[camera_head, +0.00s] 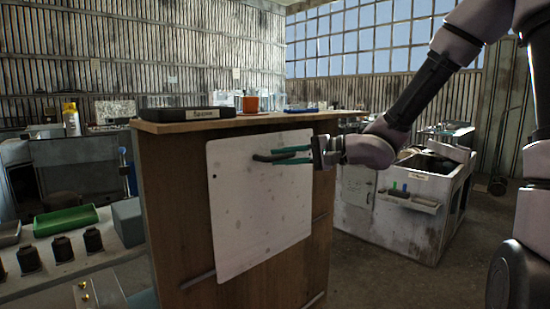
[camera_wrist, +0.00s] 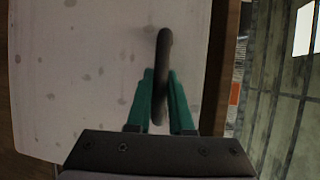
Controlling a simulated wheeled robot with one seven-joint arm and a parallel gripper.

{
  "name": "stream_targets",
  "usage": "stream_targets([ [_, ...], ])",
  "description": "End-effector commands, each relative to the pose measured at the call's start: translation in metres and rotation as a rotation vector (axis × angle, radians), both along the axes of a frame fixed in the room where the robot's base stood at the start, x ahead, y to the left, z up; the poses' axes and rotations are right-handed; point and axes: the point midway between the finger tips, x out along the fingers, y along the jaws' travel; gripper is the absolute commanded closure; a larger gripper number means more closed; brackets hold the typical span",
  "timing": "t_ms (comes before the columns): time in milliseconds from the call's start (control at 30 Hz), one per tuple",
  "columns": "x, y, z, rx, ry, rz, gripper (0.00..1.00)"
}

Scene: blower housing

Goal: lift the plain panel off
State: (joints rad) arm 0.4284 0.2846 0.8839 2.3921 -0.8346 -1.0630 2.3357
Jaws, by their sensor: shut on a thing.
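The plain panel (camera_head: 258,215) is a pale, spotted sheet with rounded corners. It stands against the side of a wooden cabinet (camera_head: 165,200), slightly tilted in the head view. A dark bar handle (camera_head: 266,157) sticks out from its upper part. My gripper (camera_head: 283,155) reaches in from the right with its green fingers shut on the handle. In the wrist view the handle (camera_wrist: 163,60) runs between the two fingers (camera_wrist: 161,98), with the panel (camera_wrist: 80,75) behind it. Whether the panel touches the cabinet all round cannot be told.
The cabinet top holds a black box (camera_head: 187,113) and an orange cup (camera_head: 250,103). A grey rail (camera_head: 198,281) shows beside the panel's lower left edge. A worn white unit (camera_head: 395,205) stands to the right. A green tray (camera_head: 65,221) lies at left. Floor in front is open.

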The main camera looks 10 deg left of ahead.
Motion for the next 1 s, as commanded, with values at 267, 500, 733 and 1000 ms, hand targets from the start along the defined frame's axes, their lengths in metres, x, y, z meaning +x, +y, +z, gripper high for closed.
stream_targets([
  [267, -0.014, -0.017, 0.0, -0.001, -0.002, -0.001, 1.0],
  [500, -0.026, -0.031, 0.001, -0.001, -0.003, 0.0, 1.0],
  [733, -0.036, -0.042, 0.0, -0.001, -0.002, -0.001, 1.0],
  [1000, -0.037, -0.043, 0.0, 0.001, -0.002, 0.001, 1.0],
])
